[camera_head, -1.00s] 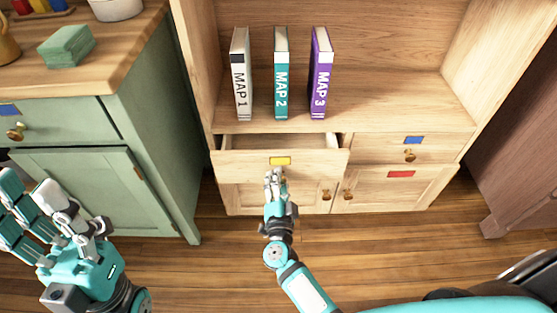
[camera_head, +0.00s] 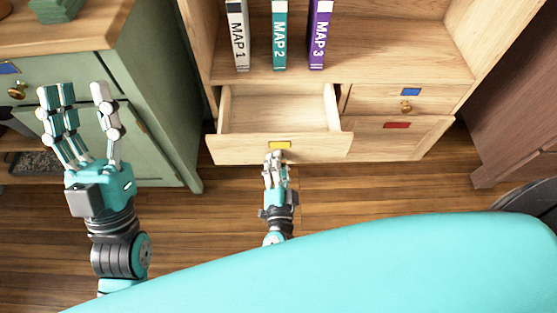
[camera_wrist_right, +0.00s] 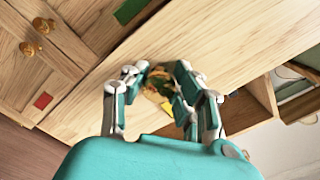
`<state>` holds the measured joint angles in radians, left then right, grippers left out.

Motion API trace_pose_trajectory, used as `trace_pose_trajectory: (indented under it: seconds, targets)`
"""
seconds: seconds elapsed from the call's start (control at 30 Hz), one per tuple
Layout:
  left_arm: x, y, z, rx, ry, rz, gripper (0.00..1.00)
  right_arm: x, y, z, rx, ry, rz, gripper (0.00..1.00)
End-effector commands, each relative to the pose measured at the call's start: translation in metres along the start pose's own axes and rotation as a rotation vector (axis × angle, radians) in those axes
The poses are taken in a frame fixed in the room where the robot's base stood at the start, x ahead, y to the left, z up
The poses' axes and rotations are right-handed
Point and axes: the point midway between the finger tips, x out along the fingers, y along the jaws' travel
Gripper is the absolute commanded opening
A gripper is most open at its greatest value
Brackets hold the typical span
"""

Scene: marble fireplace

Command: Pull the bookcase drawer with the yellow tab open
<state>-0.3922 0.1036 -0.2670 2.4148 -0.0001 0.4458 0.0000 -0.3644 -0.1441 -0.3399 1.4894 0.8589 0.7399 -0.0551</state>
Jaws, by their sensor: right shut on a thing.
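The bookcase drawer (camera_head: 240,149) with the yellow tab (camera_head: 280,145) stands well out from the bookcase, and its empty inside shows from above. My right gripper (camera_head: 275,160) is at the front of this drawer, just below the yellow tab. In the right wrist view my right gripper (camera_wrist_right: 158,85) is closed around the drawer's brass knob (camera_wrist_right: 160,82), which the fingers partly hide. The yellow tab (camera_wrist_right: 181,110) shows between the fingers there. My left gripper (camera_head: 82,115) is open and empty, in front of the green cabinet.
The bookcase also has a drawer with a blue tab (camera_head: 411,92) and a door with a red tab (camera_head: 397,125), both shut. Three books (camera_head: 280,38) stand on the shelf above. The green cabinet (camera_head: 165,110) is at the left. Wooden floor (camera_head: 340,190) lies clear in front.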

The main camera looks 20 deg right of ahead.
Motion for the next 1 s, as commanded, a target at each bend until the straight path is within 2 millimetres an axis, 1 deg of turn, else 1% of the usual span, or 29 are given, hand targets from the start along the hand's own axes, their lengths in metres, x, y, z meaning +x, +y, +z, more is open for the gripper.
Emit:
trace_pose_trajectory:
  seconds: [0.03, 0.2, 0.23, 0.47, 0.57, 0.67, 0.8, 0.9, 1.0]
  targets:
    - [0.0, 0.0, 0.0, 0.0, 0.001, 0.0, 0.4, 0.0, 0.0, 0.0, 0.001, 0.0, 0.001, 0.31]
    - [0.0, 0.0, 0.0, 0.0, 0.001, 0.0, 0.4, 0.0, 0.0, 0.0, 0.001, 0.0, 0.001, 0.53]
    - [0.0, 0.0, 0.0, 0.0, 0.001, 0.0, 0.4, 0.0, 0.0, 0.0, 0.001, 0.0, 0.001, 0.54]
    - [0.0, 0.0, 0.0, 0.0, 0.002, 0.0, 0.4, 0.0, 0.0, 0.0, 0.0, 0.0, 0.001, 0.54]
    - [0.0, 0.0, 0.0, 0.0, 0.002, 0.0, 0.4, -0.006, 0.0, 0.0, 0.0, -0.001, 0.001, 0.54]
    - [0.0, 0.0, 0.0, 0.0, 0.002, 0.0, 0.4, -0.02, 0.001, 0.001, -0.001, -0.002, 0.003, 0.54]
    - [0.0, 0.0, 0.0, 0.0, 0.002, 0.0, 0.4, -0.045, 0.001, 0.001, 0.0, -0.002, 0.004, 0.54]
    - [0.0, 0.0, 0.0, 0.0, 0.002, 0.0, 0.4, -0.06, 0.001, 0.001, -0.001, -0.002, 0.002, 0.54]
    - [0.0, 0.0, 0.0, 0.0, 0.002, 0.0, 0.4, -0.07, 0.001, 0.0, 0.0, -0.001, 0.003, 0.54]
